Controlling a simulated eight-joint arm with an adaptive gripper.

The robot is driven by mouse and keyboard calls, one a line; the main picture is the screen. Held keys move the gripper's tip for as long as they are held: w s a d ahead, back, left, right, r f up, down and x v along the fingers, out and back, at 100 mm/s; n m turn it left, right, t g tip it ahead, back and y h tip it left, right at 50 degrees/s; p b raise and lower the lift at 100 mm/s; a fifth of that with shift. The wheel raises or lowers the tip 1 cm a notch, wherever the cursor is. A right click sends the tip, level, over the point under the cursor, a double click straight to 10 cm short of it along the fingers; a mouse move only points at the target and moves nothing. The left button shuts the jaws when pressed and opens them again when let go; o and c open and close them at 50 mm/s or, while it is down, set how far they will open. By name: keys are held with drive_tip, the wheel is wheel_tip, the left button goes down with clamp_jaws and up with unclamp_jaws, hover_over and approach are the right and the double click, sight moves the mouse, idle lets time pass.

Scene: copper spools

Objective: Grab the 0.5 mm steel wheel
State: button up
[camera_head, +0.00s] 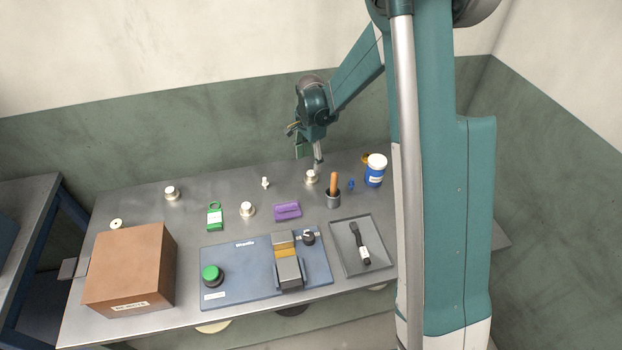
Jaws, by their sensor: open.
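Several small pale, silvery round wheel-like pieces stand on the grey metal table. One (311,177) is at the back right, one (247,209) is near the middle, and one (171,193) is at the back left. My gripper (318,160) is open, pointing down just above and slightly behind the back right piece. Its fingers show small, and I cannot tell whether they touch it.
A wooden-handled tool (333,183) in a dark cup and a blue jar with white lid (375,172) stand right of my gripper. A purple block (287,211), green tag (214,217), blue machine (225,284), grey tray (343,252) and brown box (128,270) fill the front.

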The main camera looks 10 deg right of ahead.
sight(311, 173)
drive_tip(key=shift+f, duration=1.25)
drive_tip(key=shift+f, duration=0.1)
drive_tip(key=shift+d+f+b, duration=0.1)
drive_tip(key=shift+f+b, duration=0.65)
drive_tip(key=shift+f, duration=1.75)
drive_tip(key=shift+c, duration=0.4)
drive_tip(key=c, duration=0.9)
